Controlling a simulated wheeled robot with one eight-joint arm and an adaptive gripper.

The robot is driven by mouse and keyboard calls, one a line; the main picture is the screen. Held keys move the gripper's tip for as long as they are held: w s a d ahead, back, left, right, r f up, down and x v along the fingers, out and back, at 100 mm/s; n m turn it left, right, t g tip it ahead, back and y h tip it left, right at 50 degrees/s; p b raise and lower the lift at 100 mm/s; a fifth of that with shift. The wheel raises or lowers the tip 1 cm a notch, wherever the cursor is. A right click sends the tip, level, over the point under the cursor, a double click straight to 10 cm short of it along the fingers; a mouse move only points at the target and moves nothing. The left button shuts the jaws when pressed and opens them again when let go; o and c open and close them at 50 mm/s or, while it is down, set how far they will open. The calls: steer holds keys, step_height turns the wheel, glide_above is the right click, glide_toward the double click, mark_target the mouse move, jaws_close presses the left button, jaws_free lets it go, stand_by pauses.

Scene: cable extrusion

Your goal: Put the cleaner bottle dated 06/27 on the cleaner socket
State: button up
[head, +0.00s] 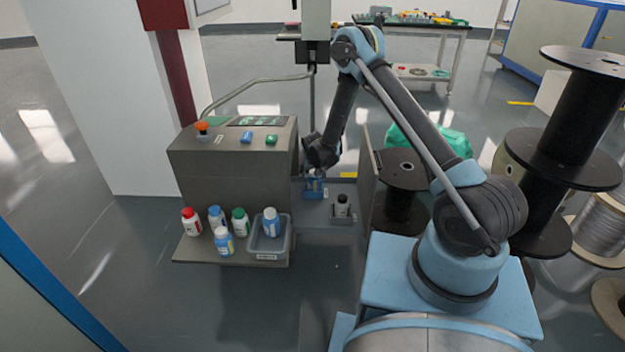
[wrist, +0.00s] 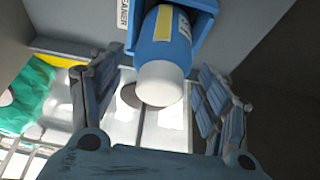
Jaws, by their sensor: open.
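A blue cleaner bottle (wrist: 168,50) with a white cap and a yellow-striped label sits in the blue cleaner socket (wrist: 203,22). A "CLEANER" label is beside the socket in the wrist view. The bottle's date is not readable. My gripper (wrist: 158,72) is open, with one finger on each side of the bottle's cap end and visible gaps on both sides. In the head view the blue socket (head: 313,190) is just below my wrist; the bottle there is mostly hidden.
A grey bin (head: 283,248) holds another blue bottle (head: 271,222). Black spools stand farther right.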

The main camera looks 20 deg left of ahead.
mark_target(314, 179)
steer(key=v, duration=0.8)
steer(key=shift+d+r, duration=0.1)
steer(key=shift+r, duration=0.05)
steer(key=w+d+r, duration=0.1)
steer(key=d+r, duration=0.7)
steer(key=r, duration=0.2)
steer(key=s+d+r+m, duration=0.1)
steer(key=s+d+r, duration=0.4)
steer(key=d+r, duration=0.65)
steer(key=s+d+r, duration=0.4)
steer(key=d+r, duration=0.6)
steer(key=d, duration=0.2)
steer(key=s+d+r+m+g+h, duration=0.1)
steer(key=s+d+r, duration=0.3)
steer(key=s+d, duration=1)
steer(key=s+d+f, duration=0.2)
steer(key=s+f, duration=0.1)
steer(key=s, duration=0.5)
steer(key=s+d+f+g, duration=0.1)
steer(key=s+d+f, duration=0.1)
steer(key=s, duration=0.7)
steer(key=shift+s+f+m, duration=0.3)
steer(key=shift+f, duration=0.05)
